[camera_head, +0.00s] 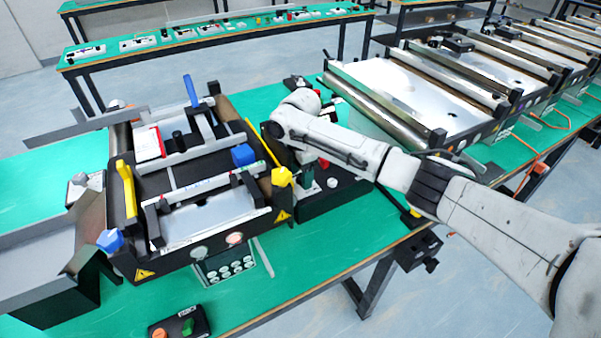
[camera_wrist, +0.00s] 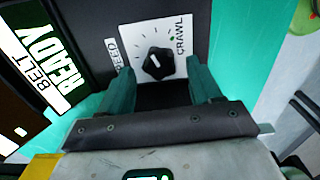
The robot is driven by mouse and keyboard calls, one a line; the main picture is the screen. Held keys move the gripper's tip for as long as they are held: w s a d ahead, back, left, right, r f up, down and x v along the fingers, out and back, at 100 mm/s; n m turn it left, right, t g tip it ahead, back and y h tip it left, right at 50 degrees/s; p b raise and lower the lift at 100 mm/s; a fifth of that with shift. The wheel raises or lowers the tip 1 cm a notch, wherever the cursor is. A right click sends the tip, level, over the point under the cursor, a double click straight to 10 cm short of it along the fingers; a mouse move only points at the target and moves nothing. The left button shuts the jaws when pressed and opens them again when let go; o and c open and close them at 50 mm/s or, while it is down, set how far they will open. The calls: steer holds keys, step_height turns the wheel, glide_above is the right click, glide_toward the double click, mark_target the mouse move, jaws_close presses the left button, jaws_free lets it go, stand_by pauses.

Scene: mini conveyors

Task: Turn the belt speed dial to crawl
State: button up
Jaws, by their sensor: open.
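The belt speed dial (camera_wrist: 154,64) is a black knob on a white plate (camera_wrist: 130,38) in the wrist view. Tick marks ring its upper side, part of the word SPEED shows at left, and CRAWL with a small green dot is at right. The knob's white mark points up and slightly left in the picture, away from CRAWL. My gripper (camera_wrist: 159,66) is open, its green fingers on either side of the dial with gaps to the knob. In the head view my gripper (camera_head: 307,176) points down at the black control box; the dial cannot be made out there.
A lit READY BELT sign (camera_wrist: 48,62) lies left of the dial. The control box (camera_head: 345,195) carries a red button (camera_head: 324,163). A mini conveyor unit (camera_head: 190,200) with blue and yellow knobs stands close at left.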

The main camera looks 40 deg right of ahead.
steer(key=shift+f, duration=0.25)
steer(key=c, duration=1)
